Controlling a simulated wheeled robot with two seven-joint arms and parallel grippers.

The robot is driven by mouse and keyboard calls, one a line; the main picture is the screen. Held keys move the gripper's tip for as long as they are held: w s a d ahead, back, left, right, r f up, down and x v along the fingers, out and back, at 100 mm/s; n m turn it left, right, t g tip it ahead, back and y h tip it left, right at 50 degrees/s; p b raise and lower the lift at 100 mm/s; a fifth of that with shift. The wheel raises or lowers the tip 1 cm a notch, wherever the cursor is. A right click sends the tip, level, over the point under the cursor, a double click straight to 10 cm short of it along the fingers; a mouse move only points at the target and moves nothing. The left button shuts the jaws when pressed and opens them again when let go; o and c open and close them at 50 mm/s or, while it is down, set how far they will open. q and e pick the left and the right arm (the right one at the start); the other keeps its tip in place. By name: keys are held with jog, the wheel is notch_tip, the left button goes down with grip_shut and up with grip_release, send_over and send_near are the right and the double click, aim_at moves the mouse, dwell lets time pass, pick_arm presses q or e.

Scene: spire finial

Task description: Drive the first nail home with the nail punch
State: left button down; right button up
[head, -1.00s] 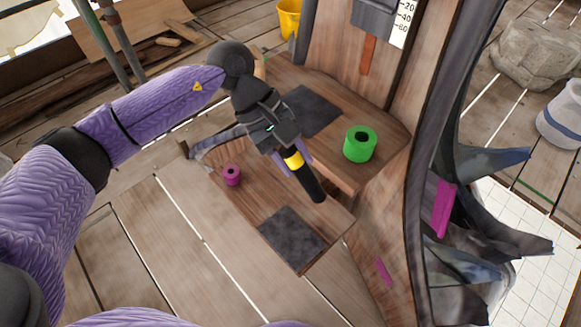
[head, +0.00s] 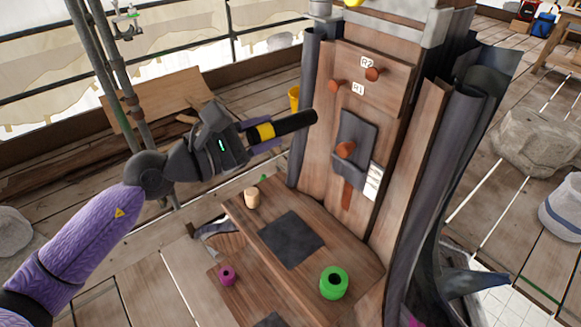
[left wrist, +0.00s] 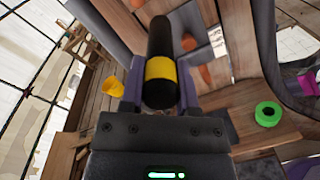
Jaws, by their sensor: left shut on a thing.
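My left gripper (head: 258,143) is shut on the nail punch (head: 296,123), a black cylinder with a yellow band. The punch points right and slightly up, its tip short of the upright wooden board (head: 385,100) and apart from it. Two copper-coloured round heads stick out of the board: one (head: 337,86) left of the label R1, one (head: 373,74) below the label R2. A third such head (head: 345,149) is lower, on a dark plate. In the left wrist view the punch (left wrist: 160,50) stands between the fingers and partly hides the board. My right gripper is out of view.
A wooden step below the board holds a dark pad (head: 291,239), a green ring (head: 334,282) and a tan wooden peg (head: 252,197). A magenta ring (head: 227,275) sits lower. Dark rolled sheets (head: 425,180) flank the board. A yellow bucket (head: 294,98) stands behind.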

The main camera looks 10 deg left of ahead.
pick_arm(q)
jog(key=shift+w+a+r+n+t+y, duration=0.25)
jog(key=shift+a+r+n+t+y, duration=0.2)
jog(key=shift+a+r+t, duration=0.45)
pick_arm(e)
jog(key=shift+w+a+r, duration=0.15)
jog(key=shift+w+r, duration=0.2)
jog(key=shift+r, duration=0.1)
pick_arm(q)
jog(key=shift+d+r, duration=0.1)
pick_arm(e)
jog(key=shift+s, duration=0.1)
pick_arm(q)
jog(key=p+x, duration=0.1)
jog(key=x, duration=0.5)
jog(key=shift+d+g, duration=0.15)
jog(key=shift+g, duration=0.15)
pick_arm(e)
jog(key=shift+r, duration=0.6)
pick_arm(q)
jog(key=shift+w, duration=0.1)
jog(key=shift+w, duration=0.1)
